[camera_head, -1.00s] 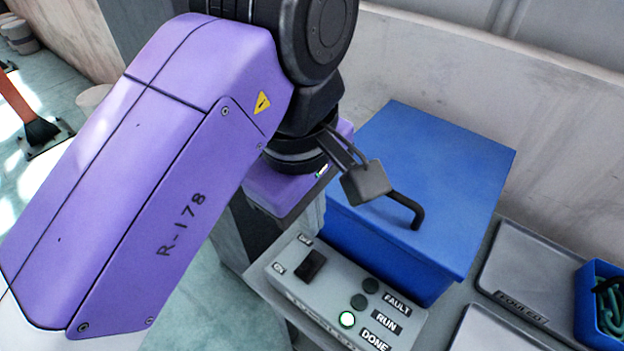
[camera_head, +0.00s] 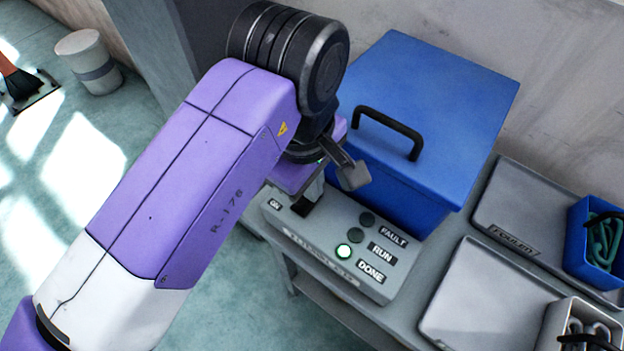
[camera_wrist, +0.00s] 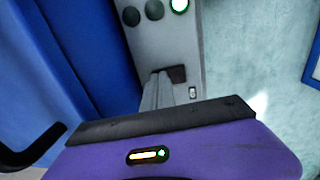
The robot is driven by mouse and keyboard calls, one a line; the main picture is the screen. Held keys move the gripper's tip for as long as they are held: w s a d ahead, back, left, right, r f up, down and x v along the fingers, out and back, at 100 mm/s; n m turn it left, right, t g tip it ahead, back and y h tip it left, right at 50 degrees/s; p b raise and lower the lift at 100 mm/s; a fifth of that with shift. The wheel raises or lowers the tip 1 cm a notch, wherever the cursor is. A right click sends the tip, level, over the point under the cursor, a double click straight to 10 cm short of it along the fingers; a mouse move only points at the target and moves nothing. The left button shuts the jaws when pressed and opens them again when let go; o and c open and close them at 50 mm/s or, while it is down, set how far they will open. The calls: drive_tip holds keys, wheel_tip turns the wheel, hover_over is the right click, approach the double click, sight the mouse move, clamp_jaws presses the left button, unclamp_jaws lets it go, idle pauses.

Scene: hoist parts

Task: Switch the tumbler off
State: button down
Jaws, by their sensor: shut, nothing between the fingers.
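The tumbler is a blue box with a lid (camera_head: 440,90) and a black handle. In front of it is a grey control panel (camera_head: 320,240) with a black switch (camera_head: 302,207) beside an ON label (camera_head: 275,204). The switch also shows in the wrist view (camera_wrist: 177,73). My gripper (camera_head: 314,193) is shut and empty, with its fingertips down at the switch. In the wrist view the closed fingers (camera_wrist: 158,80) are right beside the switch; I cannot tell whether they touch it. The label at the switch's far end is hidden. The lamp by DONE (camera_head: 343,251) is lit green; the RUN and FAULT lamps are dark.
To the right on the bench lie grey trays, one labelled FOULED (camera_head: 514,239), a blue bin with teal items (camera_head: 596,240) and a grey holder (camera_head: 580,330). A wall is behind.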

drive_tip(key=shift+d+f+p, duration=0.1)
drive_tip(key=shift+p, duration=0.25)
drive_tip(key=shift+s+a+p, duration=0.3)
drive_tip(key=shift+s+a, duration=0.25)
drive_tip(key=shift+s, duration=0.05)
drive_tip(key=shift+r, duration=0.25)
